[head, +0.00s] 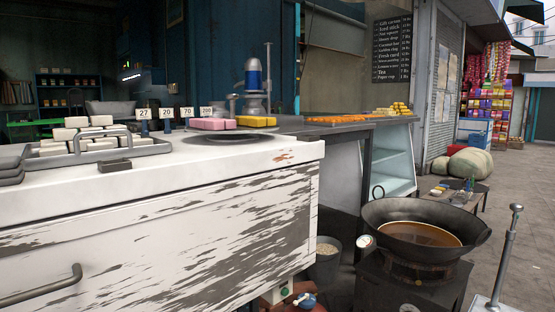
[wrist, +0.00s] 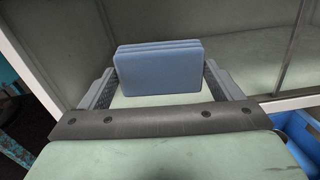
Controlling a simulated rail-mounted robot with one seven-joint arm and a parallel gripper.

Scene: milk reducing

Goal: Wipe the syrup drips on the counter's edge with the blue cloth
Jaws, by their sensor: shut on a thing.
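The syrup drips (head: 284,157) show as small orange-brown marks on the white counter's (head: 235,155) top near its front right edge in the head view. The blue cloth (wrist: 158,70) is a folded, layered block in the wrist view. My gripper (wrist: 160,85) is shut on it, with one finger at each side. My gripper does not show in the head view, and the cloth cannot be made out there. The wrist view does not show the drips, so the distance between cloth and drips cannot be told.
White blocks on a rack (head: 85,140) and pink and yellow blocks (head: 225,123) stand on the counter. A wide pan of brown liquid (head: 425,235) sits on a burner at the right. A blue container (wrist: 300,135) shows at the lower right of the wrist view.

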